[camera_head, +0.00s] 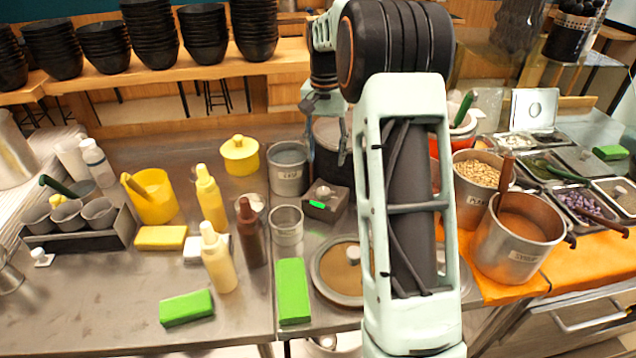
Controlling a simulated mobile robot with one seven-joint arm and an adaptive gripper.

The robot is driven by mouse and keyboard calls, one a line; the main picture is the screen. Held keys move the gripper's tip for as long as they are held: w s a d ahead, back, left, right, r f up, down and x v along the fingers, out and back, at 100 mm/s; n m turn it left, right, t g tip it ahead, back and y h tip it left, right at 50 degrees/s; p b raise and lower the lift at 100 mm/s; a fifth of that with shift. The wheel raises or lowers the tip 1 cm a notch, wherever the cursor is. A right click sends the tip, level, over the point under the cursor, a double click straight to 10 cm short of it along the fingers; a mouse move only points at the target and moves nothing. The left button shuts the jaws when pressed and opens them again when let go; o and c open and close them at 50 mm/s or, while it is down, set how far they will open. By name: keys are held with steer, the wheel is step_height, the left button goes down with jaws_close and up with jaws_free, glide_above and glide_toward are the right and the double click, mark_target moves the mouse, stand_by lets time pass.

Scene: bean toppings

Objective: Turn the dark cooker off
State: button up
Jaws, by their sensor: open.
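The dark cooker (342,203) is a dark box near the middle of the counter, with a pale round knob (322,192) and a lit green strip (317,205) on its front. A dark round pot or lid stands behind the knob, partly hidden by my gripper and arm. My gripper (327,150) is open and points down above and behind the knob. Its fingers straddle the dark round part in the picture. I cannot tell whether they touch it. Nothing shows held between them.
A metal canister (287,168), a metal cup (287,225) and a round lidded pan (337,272) crowd the cooker. Sauce bottles (251,232) stand left. A bean pot (477,178) and a syrup pot (517,240) stand right. My arm hides the counter between.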

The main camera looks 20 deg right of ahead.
mark_target(323, 190)
steer(key=f, duration=1.1)
steer(key=shift+w+a+f, duration=0.1)
steer(key=shift+w+a, duration=0.05)
steer(key=shift+a, duration=0.05)
steer(key=shift+c, duration=0.2)
steer(key=c, duration=1.1)
steer(key=shift+n, duration=0.4)
steer(key=n, duration=0.3)
steer(key=shift+n, duration=0.4)
steer(key=shift+c, duration=0.2)
steer(key=n, duration=0.4)
steer(key=shift+p, duration=0.35)
steer(key=shift+o, duration=0.2)
steer(key=shift+n, duration=0.3)
